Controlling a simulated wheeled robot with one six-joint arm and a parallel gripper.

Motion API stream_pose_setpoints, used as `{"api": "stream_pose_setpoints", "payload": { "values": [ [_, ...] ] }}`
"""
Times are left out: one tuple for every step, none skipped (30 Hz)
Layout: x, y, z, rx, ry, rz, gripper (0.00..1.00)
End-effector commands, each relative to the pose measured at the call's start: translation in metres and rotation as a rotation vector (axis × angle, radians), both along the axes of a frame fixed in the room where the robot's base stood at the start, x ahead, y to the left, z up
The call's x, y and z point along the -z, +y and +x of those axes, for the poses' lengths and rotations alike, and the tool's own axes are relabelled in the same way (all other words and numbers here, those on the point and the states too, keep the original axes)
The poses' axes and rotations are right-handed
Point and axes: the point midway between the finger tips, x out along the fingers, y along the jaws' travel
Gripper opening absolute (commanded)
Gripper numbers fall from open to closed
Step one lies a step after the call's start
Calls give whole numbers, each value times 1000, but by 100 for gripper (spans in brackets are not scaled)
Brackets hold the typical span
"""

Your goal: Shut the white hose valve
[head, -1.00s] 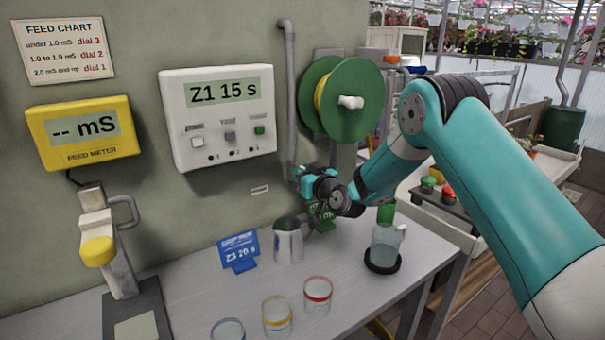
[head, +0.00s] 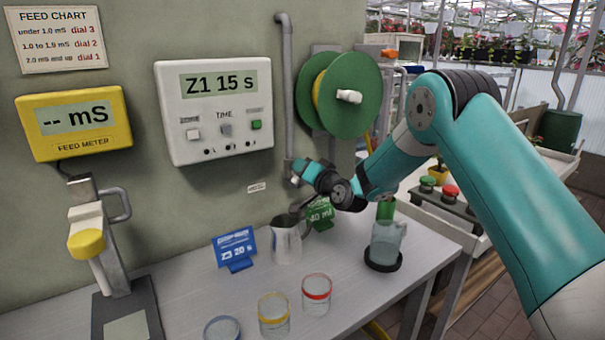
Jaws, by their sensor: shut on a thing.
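My gripper (head: 300,207) is beside the lower end of the grey wall pipe, just above the rim of a metal jug (head: 286,243). My wrist and the camera angle hide most of its jaws. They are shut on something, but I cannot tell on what. I cannot make out a white hose valve; the area behind my wrist is hidden. The grey pipe (head: 284,90) runs down the wall and its lower end passes behind my wrist. The jug stands upright on the bench. The green hose reel (head: 355,75) with a white hub hangs on the wall.
A blue sign (head: 235,250) and a green sign (head: 320,212) flank the jug. Ringed cups (head: 317,293) stand at the bench front. A clear jug (head: 385,245) is on a black base. A white timer (head: 214,112) is on the wall.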

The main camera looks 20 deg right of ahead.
Motion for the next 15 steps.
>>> {"api": "stream_pose_setpoints", "payload": {
  "values": [
    [1, -1, 1, 1, 10, 40, 5],
    [1, -1, 1, 1, 19, 67, 5],
    [1, -2, 1, 1, 31, 103, 5],
    [1, -2, 1, 1, 40, 131, 5],
    [2, -2, 1, 1, 49, 158, 5],
    [2, -3, 1, 1, 61, 194, 5],
    [2, -3, 1, 1, 70, 221, 5],
    [2, -3, 1, 1, 79, 249, 5],
    [3, -3, 1, 1, 90, 284, 5],
    [3, -4, 1, 2, 98, 312, 5],
    [3, -4, 1, 2, 107, 338, 5],
    [4, -4, 2, 1, 118, 375, 5],
    [4, -4, 2, 1, 127, 401, 5],
    [4, -5, 2, 1, 135, 426, 5],
    [5, -5, 2, 1, 146, 459, 5]
  ]
}}
